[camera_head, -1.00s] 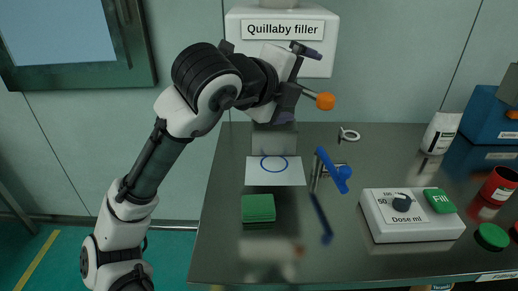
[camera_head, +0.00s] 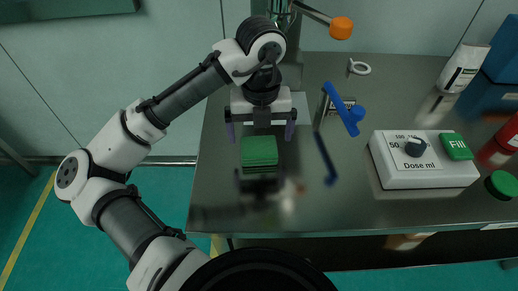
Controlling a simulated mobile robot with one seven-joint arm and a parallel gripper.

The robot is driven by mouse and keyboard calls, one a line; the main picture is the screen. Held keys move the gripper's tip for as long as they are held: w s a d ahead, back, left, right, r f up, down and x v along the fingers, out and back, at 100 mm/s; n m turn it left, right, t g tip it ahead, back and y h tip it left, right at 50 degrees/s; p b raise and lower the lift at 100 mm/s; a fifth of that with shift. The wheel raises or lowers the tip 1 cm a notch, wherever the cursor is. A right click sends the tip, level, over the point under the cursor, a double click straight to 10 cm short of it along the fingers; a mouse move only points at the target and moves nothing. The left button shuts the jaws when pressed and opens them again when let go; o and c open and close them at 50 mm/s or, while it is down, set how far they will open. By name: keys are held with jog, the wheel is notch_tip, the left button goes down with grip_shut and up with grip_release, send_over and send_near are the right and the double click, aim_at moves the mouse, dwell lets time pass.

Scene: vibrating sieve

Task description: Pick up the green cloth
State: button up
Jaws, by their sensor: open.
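The green cloth (camera_head: 259,151) is a small folded square lying flat on the metal table, left of the table's middle. My gripper (camera_head: 261,131) points down above the cloth's far edge, with one finger to each side. It is open and empty. The fingers look wider apart than the cloth. I cannot tell the exact height of the fingertips over the table.
A blue lever valve (camera_head: 343,108) stands close to the right of my gripper. A white dose box (camera_head: 424,172) with a dial and a green button is farther right. A green lid (camera_head: 502,185) and a white bag (camera_head: 464,67) are at the right. The table front (camera_head: 340,215) is clear.

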aim_at(259, 146)
jog(key=shift+w+a+f, duration=0.1)
jog(key=shift+a+f, duration=0.05)
jog(key=shift+f, duration=2.55)
jog(key=c, duration=1)
jog(key=shift+r, duration=0.1)
jog(key=shift+c, duration=0.2)
